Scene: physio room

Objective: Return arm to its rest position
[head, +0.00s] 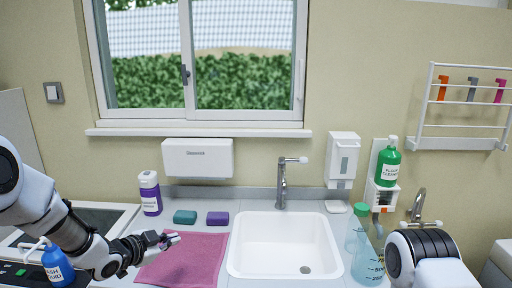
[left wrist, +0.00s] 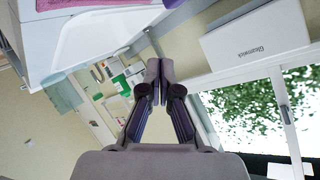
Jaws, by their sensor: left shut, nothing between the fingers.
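My left arm comes in from the left in the head view. Its gripper (head: 170,239) is over the pink cloth (head: 195,262) on the counter, left of the sink. In the left wrist view the gripper's fingers (left wrist: 158,75) are together and empty. Whether the gripper touches the cloth cannot be told. Part of my right arm (head: 425,258) shows at the lower right of the head view; its gripper is out of view.
A white sink (head: 236,260) with a tap (head: 282,185) is in the middle. A teal sponge (head: 185,217), a purple sponge (head: 218,218) and a purple-white bottle (head: 149,192) stand behind the cloth. A blue bottle (head: 57,266) is near my left arm.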

